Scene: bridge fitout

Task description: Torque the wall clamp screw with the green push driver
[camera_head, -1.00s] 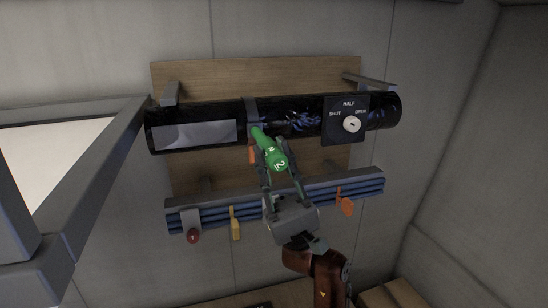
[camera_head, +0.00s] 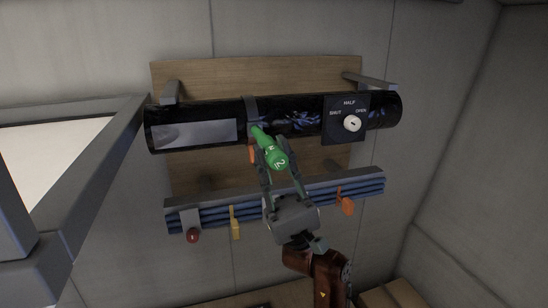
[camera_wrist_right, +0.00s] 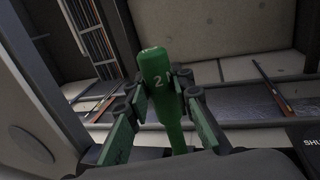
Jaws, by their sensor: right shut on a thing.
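The green push driver (camera_head: 270,149) is in my right gripper (camera_head: 272,165), whose fingers close around it from both sides. The driver is tilted, its butt marked "2" toward the camera and its far end at the pipe. In the right wrist view the driver (camera_wrist_right: 160,88) stands between the two fingers. The grey wall clamp (camera_head: 251,108) wraps the black pipe (camera_head: 290,120) just above the driver's far end. The clamp screw and the driver's tip are hidden, so I cannot tell whether they touch. My left gripper is not in view.
A dial plate (camera_head: 344,105) marked shut, half and open, with a white knob (camera_head: 352,123), is right of the driver. Below the pipe runs a blue cable bundle (camera_head: 345,188) with a red knob (camera_head: 193,236), yellow tag (camera_head: 235,229) and orange tag (camera_head: 347,206). A grey frame (camera_head: 90,180) stands at left.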

